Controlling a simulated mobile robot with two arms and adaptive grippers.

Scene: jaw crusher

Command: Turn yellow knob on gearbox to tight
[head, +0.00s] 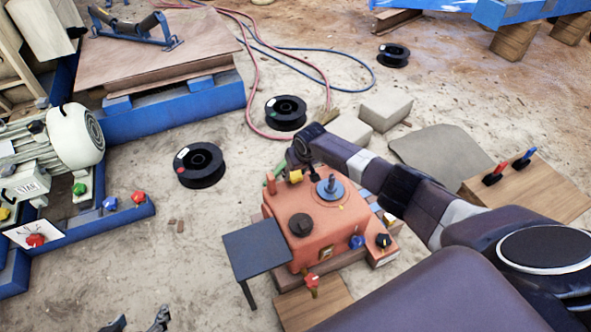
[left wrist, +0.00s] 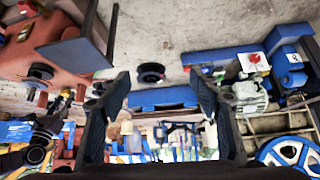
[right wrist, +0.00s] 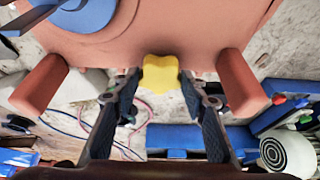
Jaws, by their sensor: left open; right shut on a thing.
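The orange-red gearbox (head: 325,238) stands on the sandy ground in the middle of the head view. Its yellow knob (head: 296,177) is on the far side, between two orange pegs. In the right wrist view the yellow knob (right wrist: 160,74) sits between the fingertips of my right gripper (right wrist: 160,82), which is shut on it. In the head view my right gripper (head: 308,168) reaches down over the gearbox's far edge. My left gripper (head: 140,322) is at the bottom left of the head view. In the left wrist view my left gripper (left wrist: 157,84) is open and empty.
A dark plate on legs (head: 257,247) stands left of the gearbox. A motor (head: 72,138) on a blue frame with coloured knobs is at the left. Black spools (head: 200,165) and grey blocks (head: 386,108) lie around. Sandy ground between the motor and gearbox is mostly clear.

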